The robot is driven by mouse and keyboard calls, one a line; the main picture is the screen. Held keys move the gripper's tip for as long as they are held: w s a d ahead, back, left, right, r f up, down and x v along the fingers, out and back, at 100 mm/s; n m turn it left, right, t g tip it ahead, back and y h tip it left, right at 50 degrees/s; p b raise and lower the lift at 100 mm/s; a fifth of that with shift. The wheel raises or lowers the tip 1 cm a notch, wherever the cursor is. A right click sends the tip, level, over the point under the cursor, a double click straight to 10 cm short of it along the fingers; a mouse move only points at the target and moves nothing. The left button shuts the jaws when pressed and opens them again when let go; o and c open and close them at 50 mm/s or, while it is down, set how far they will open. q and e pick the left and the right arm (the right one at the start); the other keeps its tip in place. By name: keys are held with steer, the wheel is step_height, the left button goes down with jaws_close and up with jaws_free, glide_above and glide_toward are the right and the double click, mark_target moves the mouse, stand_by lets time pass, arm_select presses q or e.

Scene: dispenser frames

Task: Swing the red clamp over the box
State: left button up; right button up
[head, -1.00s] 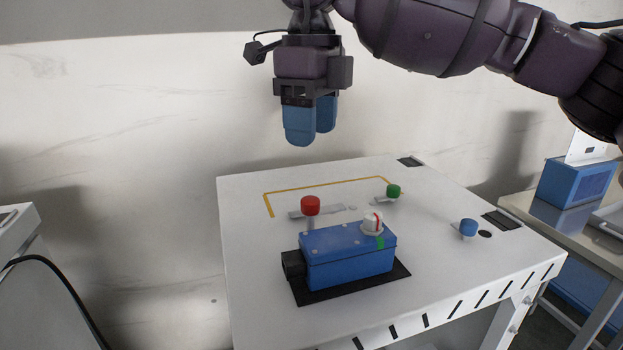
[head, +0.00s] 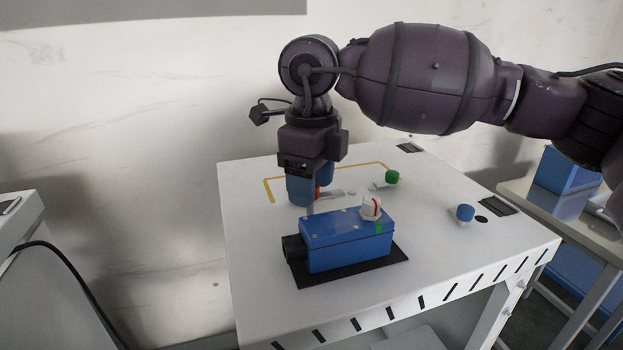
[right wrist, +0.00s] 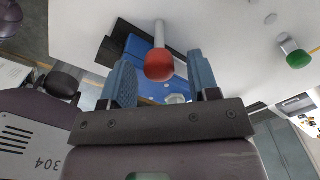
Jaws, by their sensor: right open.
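The red clamp's round knob (right wrist: 159,66) sits between the two blue fingers of my right gripper (right wrist: 163,80) in the right wrist view. In the head view only a sliver of the red knob (head: 317,192) shows beside the right gripper (head: 309,190), whose fingers hide the rest. The gripper is open, with gaps on both sides of the knob. The box rests on a black mat (head: 345,275) and bears a white knob with a red mark (head: 371,207). My left gripper is not in view.
A green knob (head: 392,177) and a blue knob (head: 465,213) stand to the right on the white table (head: 245,220). A yellow line (head: 340,168) marks the table behind the box. Another table with blue boxes (head: 568,170) stands at right.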

steer(key=c, duration=0.9)
